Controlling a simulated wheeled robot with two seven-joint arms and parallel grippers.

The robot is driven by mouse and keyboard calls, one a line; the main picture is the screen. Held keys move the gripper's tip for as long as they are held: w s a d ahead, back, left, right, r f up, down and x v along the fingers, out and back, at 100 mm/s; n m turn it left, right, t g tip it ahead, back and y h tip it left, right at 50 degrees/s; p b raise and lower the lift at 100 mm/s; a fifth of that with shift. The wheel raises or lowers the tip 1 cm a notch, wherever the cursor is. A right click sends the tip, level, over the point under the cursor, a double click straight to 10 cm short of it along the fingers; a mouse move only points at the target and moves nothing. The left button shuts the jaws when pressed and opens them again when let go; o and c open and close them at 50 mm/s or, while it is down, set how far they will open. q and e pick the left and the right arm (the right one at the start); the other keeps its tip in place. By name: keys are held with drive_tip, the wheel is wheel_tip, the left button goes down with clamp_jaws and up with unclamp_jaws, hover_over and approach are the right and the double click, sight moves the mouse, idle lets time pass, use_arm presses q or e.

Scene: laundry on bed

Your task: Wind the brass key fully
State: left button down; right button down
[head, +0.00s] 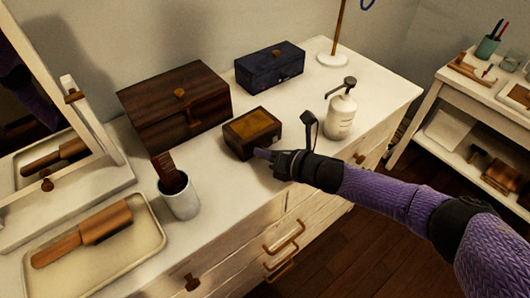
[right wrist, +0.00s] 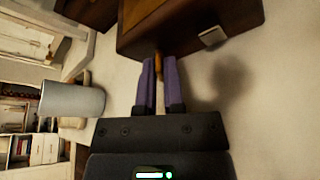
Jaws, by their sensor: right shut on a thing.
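A small dark wooden box (head: 252,130) with a brown top panel sits on the white dresser top, and it fills the top of the right wrist view (right wrist: 192,30). A brass key (right wrist: 158,64) sticks out of its side. My right gripper (head: 262,153) reaches the box's near side from the right. In the right wrist view its two purple fingers (right wrist: 159,78) are shut on the key, one on each side. The fingers hide part of the key, so its turn angle is unclear. My left gripper is not in view.
A large wooden chest (head: 172,108) and a dark blue box (head: 270,68) stand behind. A white pump bottle (head: 341,112) stands to the right. A white cup (head: 181,200) with a brown comb and a tray (head: 146,245) with a brush are at the left.

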idle(0.3)
drive_tip(key=c, duration=0.8)
unclamp_jaws()
drive_tip(key=shift+o, duration=0.2)
drive_tip(key=shift+d, duration=0.1)
drive_tip(key=p+v, duration=0.3)
drive_tip(key=v, duration=0.6)
drive_tip(key=shift+s+d, duration=0.25)
